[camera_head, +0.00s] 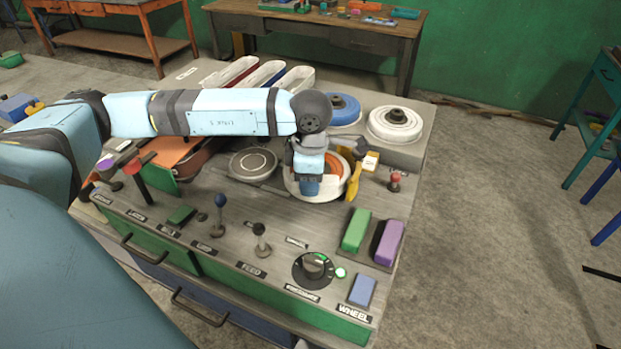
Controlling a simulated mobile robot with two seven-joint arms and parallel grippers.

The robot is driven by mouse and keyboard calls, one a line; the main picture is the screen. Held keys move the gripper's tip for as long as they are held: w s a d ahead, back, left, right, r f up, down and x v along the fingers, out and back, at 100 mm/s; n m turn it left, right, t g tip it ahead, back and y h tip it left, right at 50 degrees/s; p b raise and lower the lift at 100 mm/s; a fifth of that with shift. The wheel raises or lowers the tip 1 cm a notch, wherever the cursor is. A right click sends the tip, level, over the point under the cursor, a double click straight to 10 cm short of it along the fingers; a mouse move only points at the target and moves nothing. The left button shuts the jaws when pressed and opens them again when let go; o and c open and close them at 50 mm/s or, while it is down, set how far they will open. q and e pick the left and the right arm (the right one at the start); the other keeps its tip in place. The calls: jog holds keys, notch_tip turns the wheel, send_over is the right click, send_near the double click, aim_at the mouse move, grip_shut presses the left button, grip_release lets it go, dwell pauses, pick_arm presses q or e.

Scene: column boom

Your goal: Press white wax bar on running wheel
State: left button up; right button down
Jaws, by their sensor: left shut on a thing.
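My left gripper (310,188) points down over the round wheel (292,187) with a pale rim and an orange middle. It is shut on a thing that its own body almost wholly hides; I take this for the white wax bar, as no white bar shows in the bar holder. I cannot tell whether the bar touches the wheel. A green lamp (341,272) glows beside the dial (315,265). My right gripper is out of view.
A yellow part (353,182) and a small cream block (371,161) stand just right of the wheel. Blue (343,108) and white (395,123) discs lie behind. Levers (220,205) and a blue block (362,290) line the front panel.

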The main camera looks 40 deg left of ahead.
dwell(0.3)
pick_arm(q)
jog(key=shift+r+p, duration=1.8)
jog(key=shift+r, duration=2.2)
